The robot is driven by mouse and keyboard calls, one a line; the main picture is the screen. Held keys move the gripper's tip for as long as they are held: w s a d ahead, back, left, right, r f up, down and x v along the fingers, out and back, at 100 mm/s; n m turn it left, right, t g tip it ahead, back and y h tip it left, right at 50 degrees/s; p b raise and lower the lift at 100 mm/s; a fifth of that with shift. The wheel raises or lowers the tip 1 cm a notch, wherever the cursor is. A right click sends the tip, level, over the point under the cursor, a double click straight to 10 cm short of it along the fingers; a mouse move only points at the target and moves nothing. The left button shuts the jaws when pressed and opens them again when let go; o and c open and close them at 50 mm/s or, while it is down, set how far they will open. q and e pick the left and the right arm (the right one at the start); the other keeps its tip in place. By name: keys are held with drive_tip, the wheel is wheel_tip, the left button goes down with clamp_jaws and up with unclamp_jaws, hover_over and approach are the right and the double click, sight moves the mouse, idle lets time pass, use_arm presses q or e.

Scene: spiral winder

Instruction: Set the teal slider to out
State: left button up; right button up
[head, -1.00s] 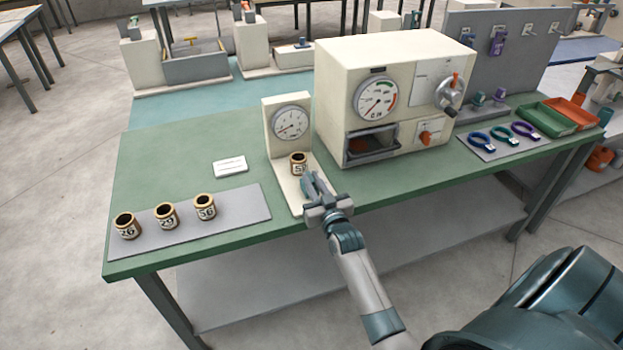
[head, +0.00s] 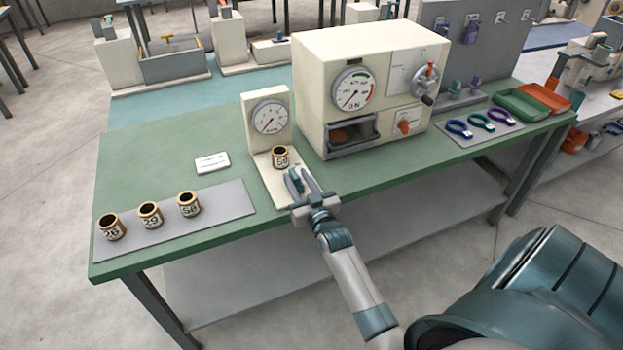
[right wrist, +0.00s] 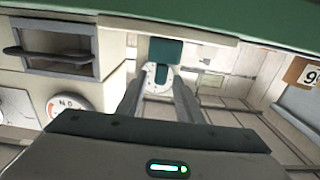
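The teal slider (head: 297,181) is a small upright teal block on the front part of the cream gauge stand's base (head: 270,188). In the right wrist view the teal slider (right wrist: 165,51) shows ahead, in line with the gap between my fingers. My right gripper (head: 303,180) is open at the front of this base, its fingers pointing toward the slider. In the right wrist view the open right gripper (right wrist: 158,88) has a finger to each side and nothing visibly clamped. Whether the fingers touch the slider I cannot tell. My left gripper is out of view.
A numbered spool (head: 281,157) stands on the base behind the slider, before the gauge (head: 269,117). The cream machine (head: 365,90) is close to the right. Several spools stand on a grey mat (head: 232,201) at left. The bench's front edge lies beneath my gripper.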

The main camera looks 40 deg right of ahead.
drive_tip(key=shift+s+a+f, duration=0.1)
drive_tip(key=shift+s, duration=0.3)
drive_tip(key=b+v, duration=0.4)
drive_tip(key=v, duration=1.2)
drive_tip(key=shift+a, duration=0.15)
drive_tip(key=s+a+f+n+g+y, duration=0.1)
drive_tip(key=s+a+f+g, duration=0.25)
drive_tip(key=f, duration=1.05)
drive_tip(key=s+a+f+g+y, duration=0.1)
drive_tip(key=s+a+f+g, duration=0.2)
drive_tip(key=f, duration=1.1)
drive_tip(key=s+a+f+n+g+y, duration=0.15)
drive_tip(key=s+a+f, duration=0.25)
drive_tip(key=f, duration=0.9)
drive_tip(key=s+f+g, duration=0.3)
drive_tip(key=s+f, duration=0.3)
drive_tip(key=s, duration=0.5)
drive_tip(key=s+a+f+n+g, duration=0.1)
drive_tip(key=s+f+g, duration=0.1)
drive_tip(key=s+f, duration=0.5)
drive_tip(key=s+f+n+g, duration=0.1)
drive_tip(key=s+f+g, duration=0.2)
drive_tip(key=s+f, duration=0.4)
drive_tip(key=s, duration=0.7)
drive_tip(key=shift+s+a+g+b, duration=0.2)
drive_tip(key=shift+s+g+b, duration=0.1)
drive_tip(key=shift+b, duration=0.05)
drive_tip(key=shift+a+r+n+y, duration=0.1)
drive_tip(key=shift+n+y, duration=0.15)
